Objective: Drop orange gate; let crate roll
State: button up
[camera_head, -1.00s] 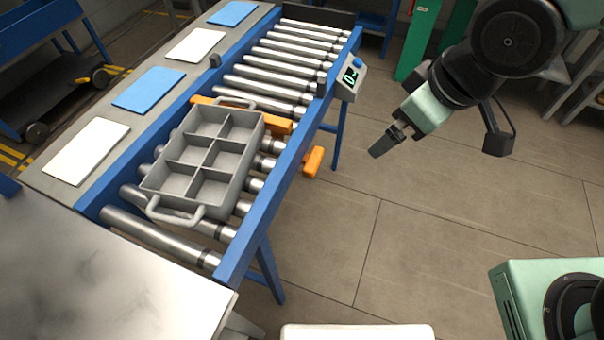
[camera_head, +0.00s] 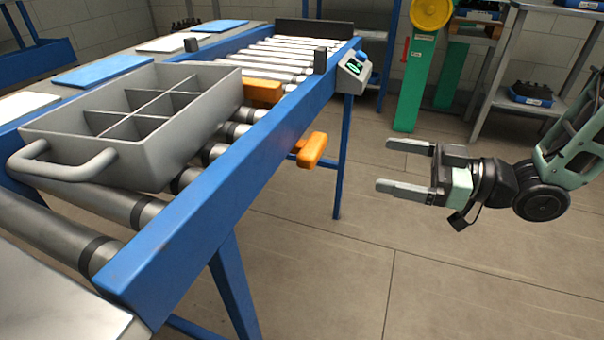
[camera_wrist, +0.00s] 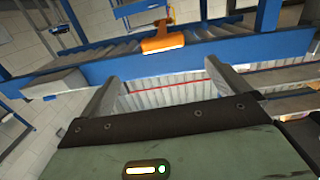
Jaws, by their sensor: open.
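The grey crate (camera_head: 150,155) with empty compartments and end handles sits on the conveyor rollers at left. The orange gate (camera_head: 262,91) stands raised across the rollers just behind the crate's far end; whether they touch I cannot tell. Its orange handle (camera_head: 312,150) sticks out below the outer side of the blue rail, and an orange part of it shows at the top of the wrist view (camera_wrist: 163,40). My gripper (camera_head: 393,166) is open and empty, to the right of the handle and apart from it, its fingers pointing left towards the conveyor.
The blue rail (camera_head: 240,145) runs along the conveyor's near side. A small display box (camera_head: 353,72) with a blue button is mounted on it further back. Bare rollers (camera_head: 285,58) lie beyond the gate. A green post (camera_head: 415,80) stands at the back. The floor between the conveyor and my arm is clear.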

jog(key=b, duration=0.3)
send_near(302, 147)
jog(key=shift+y, duration=0.4)
jog(key=x, duration=0.3)
jog(key=w+f+x, duration=0.1)
jog(key=x, duration=0.6)
jog(key=shift+w+f, duration=0.4)
jog(key=shift+w, duration=0.05)
